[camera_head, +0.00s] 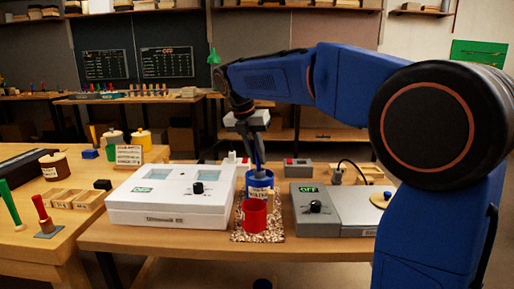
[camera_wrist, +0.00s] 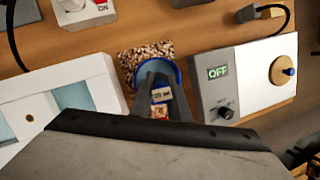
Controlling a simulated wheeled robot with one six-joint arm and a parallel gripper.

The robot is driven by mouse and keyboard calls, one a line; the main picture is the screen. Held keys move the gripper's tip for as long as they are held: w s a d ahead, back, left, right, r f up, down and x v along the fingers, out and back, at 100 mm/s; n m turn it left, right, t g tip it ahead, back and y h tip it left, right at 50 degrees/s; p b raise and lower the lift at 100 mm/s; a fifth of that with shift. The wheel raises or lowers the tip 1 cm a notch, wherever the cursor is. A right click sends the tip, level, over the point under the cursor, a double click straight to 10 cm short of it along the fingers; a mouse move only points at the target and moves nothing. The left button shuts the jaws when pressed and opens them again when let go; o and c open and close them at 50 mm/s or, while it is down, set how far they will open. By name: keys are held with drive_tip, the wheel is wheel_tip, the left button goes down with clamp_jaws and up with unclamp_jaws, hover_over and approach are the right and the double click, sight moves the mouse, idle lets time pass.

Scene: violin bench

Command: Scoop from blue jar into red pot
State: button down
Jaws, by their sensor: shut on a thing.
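The blue jar (camera_head: 260,181) stands upright on a speckled mat, with a pale label on its front. The red pot (camera_head: 254,216) stands just in front of it on the same mat. My gripper (camera_head: 257,148) points down directly above the jar, shut on a slim dark scoop handle that reaches to the jar's mouth. The scoop's lower end and the jar's contents are hidden. In the wrist view, my gripper (camera_wrist: 160,75) covers the middle of the jar, whose blue rim (camera_wrist: 178,72) shows around the fingers.
The speckled mat (camera_head: 238,232) lies between a white device (camera_head: 165,212) on the left and a grey device (camera_head: 318,228) reading OFF on the right. A small box with a red switch (camera_head: 238,162) stands behind. The table's front strip (camera_head: 200,243) is bare.

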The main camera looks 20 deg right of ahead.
sight(257, 169)
drive_tip(key=shift+f, duration=2.5)
drive_tip(key=shift+r, duration=6.85)
